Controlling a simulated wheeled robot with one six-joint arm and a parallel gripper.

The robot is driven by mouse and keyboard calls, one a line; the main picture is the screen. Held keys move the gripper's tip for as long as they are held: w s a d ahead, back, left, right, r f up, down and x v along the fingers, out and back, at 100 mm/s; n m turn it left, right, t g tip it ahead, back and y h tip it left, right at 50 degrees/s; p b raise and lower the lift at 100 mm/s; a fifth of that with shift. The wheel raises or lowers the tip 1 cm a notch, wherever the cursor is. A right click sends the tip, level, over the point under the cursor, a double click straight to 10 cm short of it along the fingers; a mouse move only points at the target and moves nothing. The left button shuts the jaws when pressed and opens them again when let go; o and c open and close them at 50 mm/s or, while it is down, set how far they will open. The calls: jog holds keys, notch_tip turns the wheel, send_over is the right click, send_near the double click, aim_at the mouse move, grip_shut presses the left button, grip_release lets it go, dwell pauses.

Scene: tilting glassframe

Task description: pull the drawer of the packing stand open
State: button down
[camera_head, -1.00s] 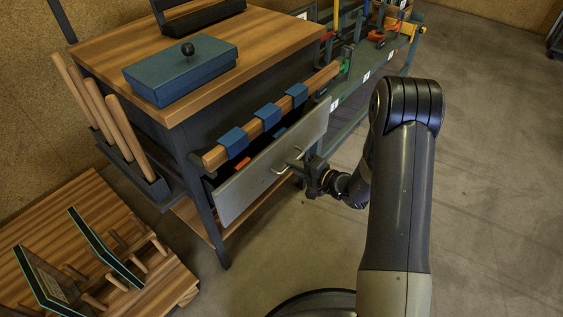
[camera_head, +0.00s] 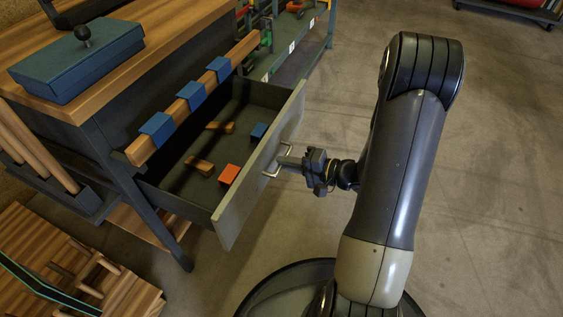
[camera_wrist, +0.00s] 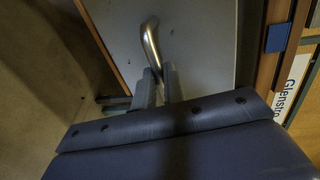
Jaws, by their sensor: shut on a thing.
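The packing stand (camera_head: 118,113) is at the left of the head view, with a wooden top. Its drawer (camera_head: 232,207) stands well out from the stand, with a grey front panel. Inside the drawer lie an orange block (camera_head: 229,174), a blue block (camera_head: 259,131) and two wooden pieces. My gripper (camera_head: 287,163) is shut on the metal drawer handle (camera_head: 268,173) in front of the panel. In the wrist view, the handle (camera_wrist: 151,45) runs down between my two fingers (camera_wrist: 159,86), and the drawer front fills the area behind it.
A blue box (camera_head: 78,62) with a black knob sits on the stand top. A wooden rail with blue clips (camera_head: 190,97) runs above the drawer. A wooden rack (camera_head: 75,275) is at the lower left.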

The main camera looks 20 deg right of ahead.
jog(key=c, duration=1.5)
grip_release()
jog(key=p+v, duration=0.2)
jog(key=v, duration=0.8)
jog(key=shift+s+d+p, duration=0.25)
jog(key=shift+d+p, duration=0.05)
jog(key=shift+p, duration=0.1)
jog(key=b+x, duration=0.2)
jog(key=x, duration=0.9)
jog(key=shift+b, duration=0.35)
jog(key=shift+r, duration=0.1)
